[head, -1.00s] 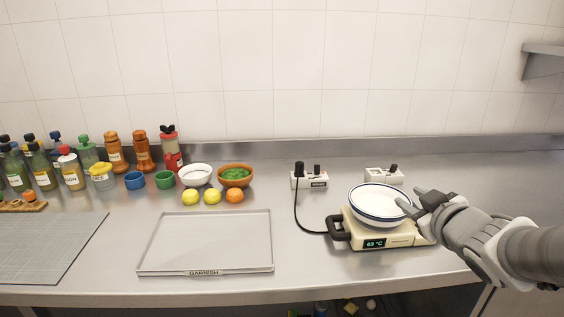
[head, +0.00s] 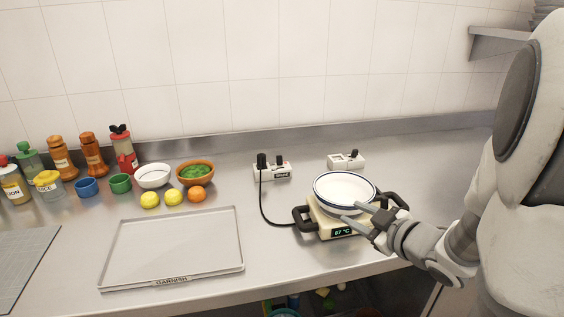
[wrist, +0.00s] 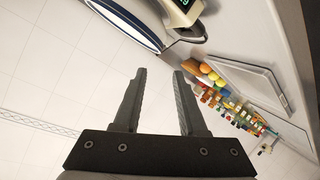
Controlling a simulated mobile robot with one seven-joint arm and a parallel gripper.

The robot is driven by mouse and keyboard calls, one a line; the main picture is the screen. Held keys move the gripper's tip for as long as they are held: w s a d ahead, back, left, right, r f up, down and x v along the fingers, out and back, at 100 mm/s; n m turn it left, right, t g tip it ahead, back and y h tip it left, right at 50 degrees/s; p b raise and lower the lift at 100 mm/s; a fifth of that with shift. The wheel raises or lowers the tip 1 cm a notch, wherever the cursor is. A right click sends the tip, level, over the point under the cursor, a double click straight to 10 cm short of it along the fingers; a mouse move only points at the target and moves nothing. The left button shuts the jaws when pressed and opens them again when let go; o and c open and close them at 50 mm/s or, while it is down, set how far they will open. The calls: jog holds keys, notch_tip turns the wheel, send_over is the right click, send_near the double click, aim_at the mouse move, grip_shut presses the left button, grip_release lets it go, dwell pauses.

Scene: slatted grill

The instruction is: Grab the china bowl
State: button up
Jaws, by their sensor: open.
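The china bowl (head: 345,187) is white with a dark blue rim band. It sits on a cream hot plate (head: 338,224) whose display reads 67 °C. My gripper (head: 359,213) is open at the bowl's front right side, its fingers pointing toward the bowl. In the head view I cannot tell whether a finger touches it. In the wrist view the gripper (wrist: 157,100) shows two spread fingers with nothing between them. The bowl's blue-edged rim (wrist: 128,22) lies beyond the fingertips there, at the top.
A metal garnish tray (head: 172,250) lies left of the hot plate. Black-handled grips flank the plate, and a cord runs to a socket box (head: 272,171). A second socket box (head: 346,161) stands behind the bowl. Fruit, bowls and bottles line the left back.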

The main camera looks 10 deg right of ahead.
aim_at(327, 199)
jog(key=shift+d+b+x, duration=0.1)
jog(key=shift+b+x, duration=0.3)
jog(key=shift+x, duration=2.95)
jog(key=shift+d+b+x, duration=0.15)
jog(key=shift+b+x, duration=0.2)
jog(key=shift+x, duration=2.95)
jog(key=shift+r, duration=0.2)
grip_shut()
